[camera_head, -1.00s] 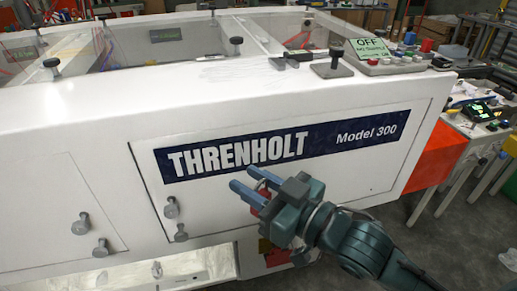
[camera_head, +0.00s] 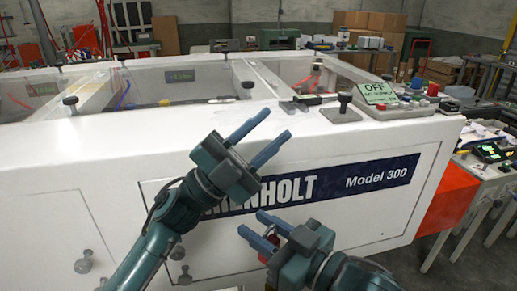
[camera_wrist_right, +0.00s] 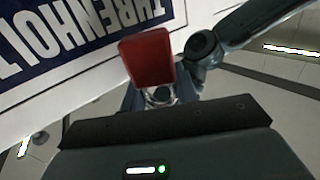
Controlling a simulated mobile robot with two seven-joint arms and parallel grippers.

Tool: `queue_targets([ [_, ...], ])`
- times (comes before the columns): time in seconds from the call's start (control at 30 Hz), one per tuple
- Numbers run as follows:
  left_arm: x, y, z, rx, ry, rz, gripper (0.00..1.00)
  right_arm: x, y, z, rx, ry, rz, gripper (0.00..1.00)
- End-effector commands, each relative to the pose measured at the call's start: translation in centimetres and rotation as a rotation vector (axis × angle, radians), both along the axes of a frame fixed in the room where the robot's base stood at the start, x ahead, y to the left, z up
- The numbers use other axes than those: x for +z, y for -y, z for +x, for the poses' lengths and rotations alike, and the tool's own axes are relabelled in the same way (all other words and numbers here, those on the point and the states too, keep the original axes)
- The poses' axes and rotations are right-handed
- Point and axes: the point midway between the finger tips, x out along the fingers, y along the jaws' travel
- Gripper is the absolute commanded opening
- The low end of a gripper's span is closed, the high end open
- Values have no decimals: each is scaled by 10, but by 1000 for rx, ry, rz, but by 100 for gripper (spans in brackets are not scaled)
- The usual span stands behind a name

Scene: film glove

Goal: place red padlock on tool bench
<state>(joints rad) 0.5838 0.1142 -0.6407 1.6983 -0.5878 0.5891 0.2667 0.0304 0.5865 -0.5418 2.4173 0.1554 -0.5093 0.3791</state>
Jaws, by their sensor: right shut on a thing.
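The red padlock (camera_wrist_right: 147,57) is held in my right gripper, its red body large in the right wrist view and its metal shackle toward the jaws. In the head view the padlock (camera_head: 268,246) shows only as a small red patch by the fingers. My right gripper (camera_head: 252,223) is shut on it, in front of the white machine's lettered panel. My left gripper (camera_head: 277,125) is higher, its fingers apart and empty, before the machine's front. A bench with devices and tools (camera_head: 488,150) stands at the right; I cannot tell if it is the tool bench.
Cardboard boxes (camera_head: 370,28) stand at the back. Grey floor is open at lower right.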

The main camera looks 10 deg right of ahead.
Motion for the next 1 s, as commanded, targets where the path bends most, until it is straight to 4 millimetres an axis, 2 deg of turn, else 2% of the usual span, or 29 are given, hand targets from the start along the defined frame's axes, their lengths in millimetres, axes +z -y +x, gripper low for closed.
queue_targets([
  [0.03,15,15,-14,-60,108,47,32,0,0,0,0,1,1,3],
  [0.17,29,47,-54,-218,359,195,32,0,0,0,0,1,1,3],
  [0.3,23,69,-88,-380,612,399,32,0,0,0,0,1,1,3],
  [0.43,7,76,-106,-514,821,627,32,0,0,0,0,1,1,3],
  [0.57,-11,68,-105,-624,998,898,32,0,0,0,0,1,1,3],
  [0.7,-22,45,-89,-707,1134,1219,32,0,0,0,0,1,1,3],
  [0.9,-13,6,-61,-753,1211,1607,32,0,0,0,0,1,1,3],
  [1.0,-6,-7,-52,-757,1217,1724,32,0,0,0,0,1,1,3],
])
